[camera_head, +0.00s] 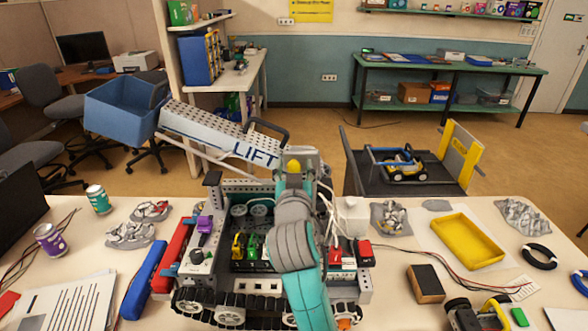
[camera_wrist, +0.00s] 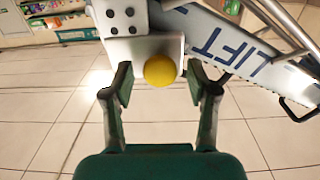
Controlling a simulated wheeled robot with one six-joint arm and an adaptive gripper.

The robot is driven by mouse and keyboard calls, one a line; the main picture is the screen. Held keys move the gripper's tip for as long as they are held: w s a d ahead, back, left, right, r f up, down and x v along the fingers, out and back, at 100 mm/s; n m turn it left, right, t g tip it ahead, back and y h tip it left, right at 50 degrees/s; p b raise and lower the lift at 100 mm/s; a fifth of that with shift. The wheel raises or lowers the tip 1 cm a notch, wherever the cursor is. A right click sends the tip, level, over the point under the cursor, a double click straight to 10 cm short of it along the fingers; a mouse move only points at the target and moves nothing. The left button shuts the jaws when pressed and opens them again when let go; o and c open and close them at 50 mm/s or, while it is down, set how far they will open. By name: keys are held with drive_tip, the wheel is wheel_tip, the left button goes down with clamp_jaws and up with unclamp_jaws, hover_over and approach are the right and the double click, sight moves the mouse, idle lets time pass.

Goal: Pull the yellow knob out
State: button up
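The yellow knob (camera_head: 293,165) is a round ball on a light grey block (camera_head: 306,157) at the end of the LIFT beam. In the wrist view the yellow knob (camera_wrist: 160,70) sits in front of a pale plate (camera_wrist: 143,46). My gripper (camera_wrist: 158,80) is open, with one finger to the left and one to the right of the knob. A clear gap shows on both sides, so neither finger touches it. In the head view my gripper (camera_head: 294,181) is just below the knob, and my arm hides part of the machine behind it.
The perforated LIFT beam (camera_head: 215,130) slopes up left to a blue bucket (camera_head: 125,112). The tracked machine (camera_head: 233,283) stands on the table, with a purple lever (camera_head: 204,230) left of my arm. A white bottle (camera_head: 351,218) and yellow tray (camera_head: 467,242) are to the right.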

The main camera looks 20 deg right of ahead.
clamp_jaws()
drive_tip(key=shift+v, duration=1.3)
drive_tip(key=shift+o, duration=0.5)
unclamp_jaws()
drive_tip(key=shift+s, duration=0.1)
drive_tip(key=v, duration=1.2)
